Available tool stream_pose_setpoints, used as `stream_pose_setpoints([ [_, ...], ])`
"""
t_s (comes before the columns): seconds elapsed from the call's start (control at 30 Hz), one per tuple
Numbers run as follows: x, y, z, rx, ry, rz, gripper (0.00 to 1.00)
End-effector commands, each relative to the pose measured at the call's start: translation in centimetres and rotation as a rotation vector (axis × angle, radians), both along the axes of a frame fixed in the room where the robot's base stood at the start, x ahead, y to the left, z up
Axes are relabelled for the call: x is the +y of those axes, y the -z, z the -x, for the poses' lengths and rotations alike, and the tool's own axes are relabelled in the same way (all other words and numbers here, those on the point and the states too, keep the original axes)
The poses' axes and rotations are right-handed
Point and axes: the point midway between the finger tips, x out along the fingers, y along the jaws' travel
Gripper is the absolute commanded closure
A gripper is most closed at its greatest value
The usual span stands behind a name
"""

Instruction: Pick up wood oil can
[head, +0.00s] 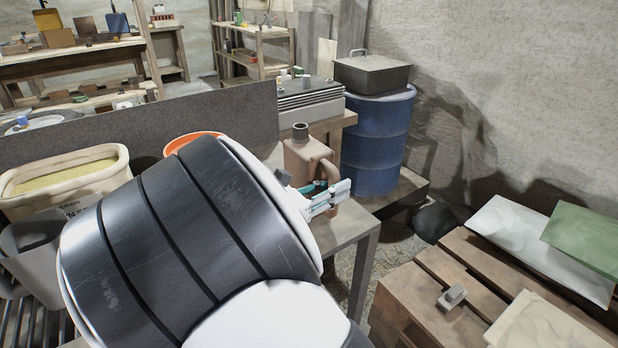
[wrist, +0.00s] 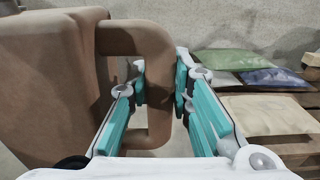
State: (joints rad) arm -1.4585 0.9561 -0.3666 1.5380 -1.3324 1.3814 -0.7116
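The wood oil can is a brown, boxy can (head: 301,157) with a dark cap and a side handle. It stands upright on the grey table beyond my arm, which hides its lower part. In the wrist view the can's body (wrist: 45,85) fills the left side, and its looped handle (wrist: 160,125) is in the middle. My gripper (wrist: 161,82) has its teal fingers on either side of the handle's outer bar, one inside the loop and one outside. Narrow gaps seem to show beside the bar. The gripper also shows in the head view (head: 328,197).
A blue barrel (head: 378,138) with a dark box on top stands behind the can. A cream tub (head: 62,180) and an orange-rimmed container (head: 180,142) are left. A wooden pallet (head: 425,295) with bags is at right.

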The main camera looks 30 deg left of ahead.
Motion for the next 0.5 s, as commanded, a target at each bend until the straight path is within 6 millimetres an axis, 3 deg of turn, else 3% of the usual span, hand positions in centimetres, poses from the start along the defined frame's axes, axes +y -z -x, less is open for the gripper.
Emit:
stream_pose_setpoints([
  [0.5,0.01,-0.20,-0.02,-0.004,0.001,-0.003,1.00],
])
